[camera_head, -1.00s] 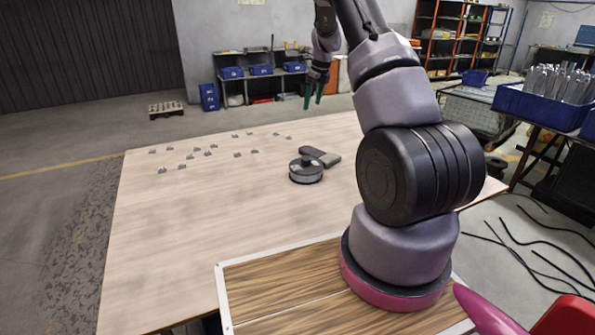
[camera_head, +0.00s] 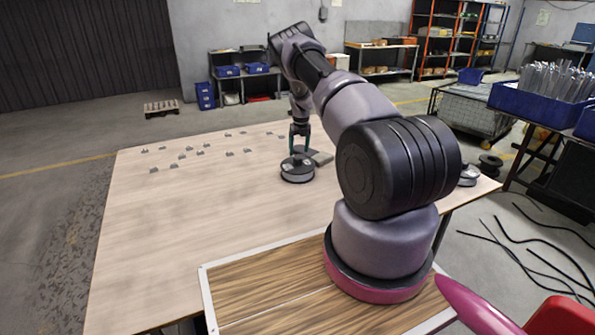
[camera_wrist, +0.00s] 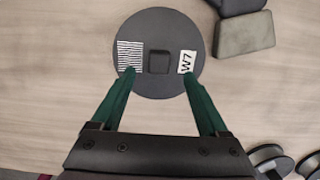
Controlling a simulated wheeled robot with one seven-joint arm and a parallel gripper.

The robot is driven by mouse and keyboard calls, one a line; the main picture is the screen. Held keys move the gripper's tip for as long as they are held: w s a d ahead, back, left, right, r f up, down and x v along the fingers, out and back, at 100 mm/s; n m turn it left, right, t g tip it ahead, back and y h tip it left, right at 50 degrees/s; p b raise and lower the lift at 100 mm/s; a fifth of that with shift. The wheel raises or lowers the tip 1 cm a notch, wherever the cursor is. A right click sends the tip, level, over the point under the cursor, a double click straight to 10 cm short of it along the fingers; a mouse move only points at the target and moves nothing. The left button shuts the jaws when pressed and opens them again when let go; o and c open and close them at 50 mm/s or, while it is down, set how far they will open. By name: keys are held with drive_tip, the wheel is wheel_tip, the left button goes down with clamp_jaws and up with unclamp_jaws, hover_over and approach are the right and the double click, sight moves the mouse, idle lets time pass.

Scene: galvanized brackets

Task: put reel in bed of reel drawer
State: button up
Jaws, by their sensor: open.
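A round dark reel (camera_head: 297,173) with a pale side lies flat on the table. In the wrist view the reel (camera_wrist: 158,22) shows a striped label, a "W7" label and a small raised square knob at its centre. My gripper (camera_head: 299,143) points down just above it. In the wrist view my gripper (camera_wrist: 158,74) is open and empty, its green fingertips over the disc, one to each side of the knob and apart from it. I cannot make out a reel drawer for certain in either view.
A grey block (camera_wrist: 245,33) lies close beside the reel, with a darker piece behind it. Several small metal brackets (camera_head: 182,156) are scattered at the table's far left. More spools (camera_wrist: 268,157) lie towards the right table edge. The left and front of the table are clear.

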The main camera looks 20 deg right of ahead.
sight(298, 158)
drive_tip(key=f, duration=0.4)
drive_tip(key=shift+w+a+f, duration=0.1)
drive_tip(key=shift+w+f, duration=0.25)
drive_tip(key=shift+f, duration=0.05)
clamp_jaws()
idle(1.0)
